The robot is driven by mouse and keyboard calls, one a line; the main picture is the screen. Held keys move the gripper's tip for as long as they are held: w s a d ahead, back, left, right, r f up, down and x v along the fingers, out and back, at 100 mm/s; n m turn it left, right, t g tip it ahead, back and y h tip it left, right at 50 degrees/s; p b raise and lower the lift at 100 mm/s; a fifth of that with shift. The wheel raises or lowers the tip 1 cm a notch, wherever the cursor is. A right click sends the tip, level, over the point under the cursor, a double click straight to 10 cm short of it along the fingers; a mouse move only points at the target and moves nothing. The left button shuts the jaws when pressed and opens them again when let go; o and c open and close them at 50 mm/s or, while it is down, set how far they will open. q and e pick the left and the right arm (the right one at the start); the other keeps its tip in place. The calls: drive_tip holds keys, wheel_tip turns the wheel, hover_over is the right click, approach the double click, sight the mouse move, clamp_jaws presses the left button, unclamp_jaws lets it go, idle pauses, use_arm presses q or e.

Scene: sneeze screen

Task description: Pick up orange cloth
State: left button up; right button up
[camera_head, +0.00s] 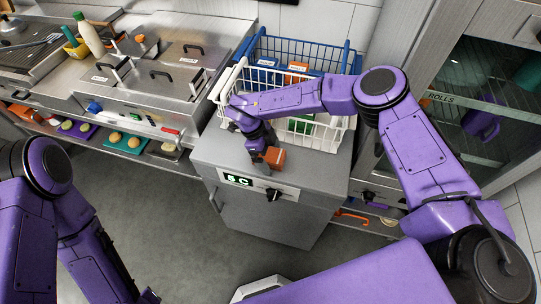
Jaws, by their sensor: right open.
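A small orange-brown piece (275,157), which looks like the orange cloth, sits on top of the grey cabinet near its front edge. My right arm reaches across from the right, and my right gripper (263,152) points down at the left side of this piece. The gripper is open. It partly hides the piece, and I cannot tell whether the fingers touch it. My left arm hangs at the lower left, and its gripper is not visible.
White (322,139) and blue (262,47) wire baskets stand behind on the cabinet. A steel counter (165,105) with lidded wells is on the left, with buns on a shelf below. The cabinet front has a display (238,180) and knob. A glass-doored cabinet stands right.

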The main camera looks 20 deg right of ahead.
drive_tip(key=shift+w+f, duration=0.1)
drive_tip(key=shift+f, duration=0.05)
drive_tip(key=shift+w, duration=0.1)
drive_tip(key=c, duration=1)
